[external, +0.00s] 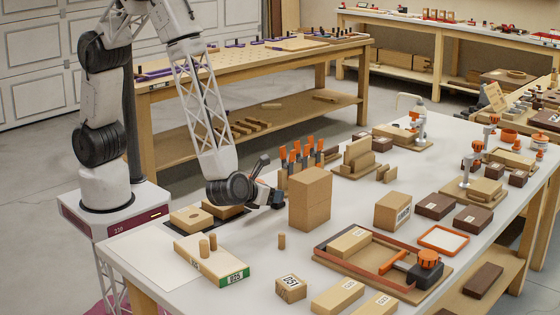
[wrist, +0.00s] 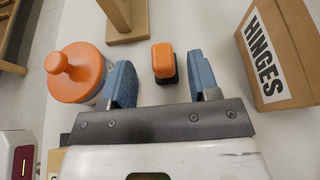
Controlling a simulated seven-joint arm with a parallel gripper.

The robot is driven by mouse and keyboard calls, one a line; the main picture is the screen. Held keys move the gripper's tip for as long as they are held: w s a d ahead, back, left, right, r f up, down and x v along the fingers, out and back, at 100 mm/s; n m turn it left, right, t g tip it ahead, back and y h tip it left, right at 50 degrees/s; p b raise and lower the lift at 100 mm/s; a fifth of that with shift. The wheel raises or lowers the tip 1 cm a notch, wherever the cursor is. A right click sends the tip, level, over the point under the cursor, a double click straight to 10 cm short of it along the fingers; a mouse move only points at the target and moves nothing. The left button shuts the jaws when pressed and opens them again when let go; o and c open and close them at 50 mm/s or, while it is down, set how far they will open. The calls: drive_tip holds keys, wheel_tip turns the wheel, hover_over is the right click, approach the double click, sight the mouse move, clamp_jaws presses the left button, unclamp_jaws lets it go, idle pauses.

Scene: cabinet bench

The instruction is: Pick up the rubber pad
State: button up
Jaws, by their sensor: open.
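My gripper (wrist: 161,68) is open, with its two blue fingers apart and nothing held. A small block with a rounded orange top and a dark base (wrist: 163,61) shows between the fingers in the wrist view; I cannot tell whether it is the rubber pad or whether the fingers touch it. In the external view my gripper (external: 268,188) is low over the white bench, left of a tall cardboard box (external: 310,200), and the small block is not distinguishable there. No other thing is clearly the rubber pad.
A jar with an orange knobbed lid (wrist: 77,70) is close to the left finger. A box marked HINGES (wrist: 276,48) is right of the right finger. A wooden piece (wrist: 124,18) lies ahead. Orange-handled tools (external: 300,152) stand behind the tall box. Bare white bench (external: 215,297) shows in front.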

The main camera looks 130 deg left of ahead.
drive_tip(key=shift+a, duration=0.1)
drive_tip(key=shift+x, duration=2.55)
drive_tip(key=shift+w, duration=0.1)
drive_tip(key=shift+c, duration=0.3)
drive_tip(key=c, duration=0.8)
drive_tip(key=shift+r, duration=0.1)
drive_tip(key=shift+r, duration=4.9)
